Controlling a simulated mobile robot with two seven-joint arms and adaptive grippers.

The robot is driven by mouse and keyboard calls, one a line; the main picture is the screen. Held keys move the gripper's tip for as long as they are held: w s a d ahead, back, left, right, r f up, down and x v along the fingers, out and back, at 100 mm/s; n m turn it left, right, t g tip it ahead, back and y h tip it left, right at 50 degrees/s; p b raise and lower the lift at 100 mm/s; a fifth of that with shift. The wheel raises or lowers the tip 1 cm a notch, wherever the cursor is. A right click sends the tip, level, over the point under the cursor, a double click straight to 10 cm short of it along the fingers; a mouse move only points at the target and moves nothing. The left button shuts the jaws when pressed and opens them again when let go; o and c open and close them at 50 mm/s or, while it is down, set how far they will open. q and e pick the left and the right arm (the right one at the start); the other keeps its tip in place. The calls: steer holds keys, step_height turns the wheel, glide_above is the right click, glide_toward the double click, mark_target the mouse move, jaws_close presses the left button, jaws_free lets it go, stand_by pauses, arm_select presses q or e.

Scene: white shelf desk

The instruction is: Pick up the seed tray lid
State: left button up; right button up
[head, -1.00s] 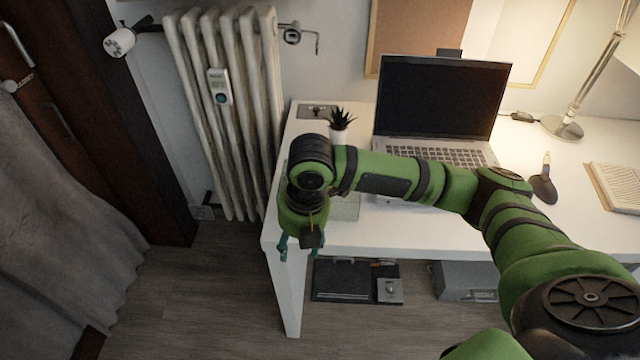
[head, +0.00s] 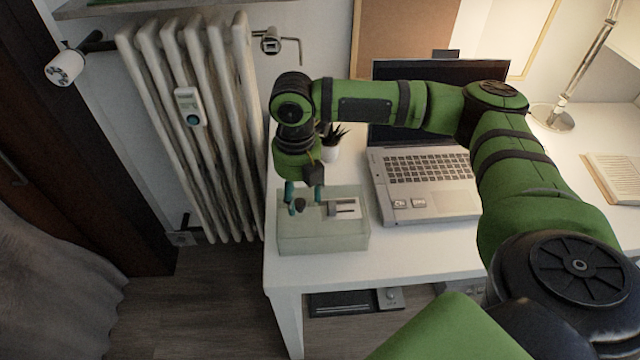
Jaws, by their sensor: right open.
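A pale green, translucent box-shaped thing, which looks like the seed tray lid (head: 322,241), sits on the left end of the white desk, near its front edge. A small dark knob-like part (head: 300,205) and a light slotted piece (head: 344,209) show at its top; I cannot tell whether a tray is under it. My right gripper (head: 304,194) points down over the lid's left half, its teal fingers apart on either side of the dark part. It is open and empty. Whether the fingers touch the lid is unclear. My left gripper is out of view.
An open laptop (head: 425,180) stands right of the lid, partly behind my right arm. A small potted plant (head: 331,145) is just behind the lid. A white radiator (head: 190,130) stands left of the desk. A lamp (head: 556,116) and open book (head: 612,178) are at the right.

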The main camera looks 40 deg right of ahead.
mark_target(299, 202)
step_height(299, 202, down, 3)
steer(key=shift+w+r, duration=0.15)
steer(key=shift+f, duration=0.45)
jaws_close()
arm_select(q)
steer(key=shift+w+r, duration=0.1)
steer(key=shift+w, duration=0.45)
arm_select(e)
steer(key=shift+w+r, duration=0.1)
steer(key=shift+r, duration=0.05)
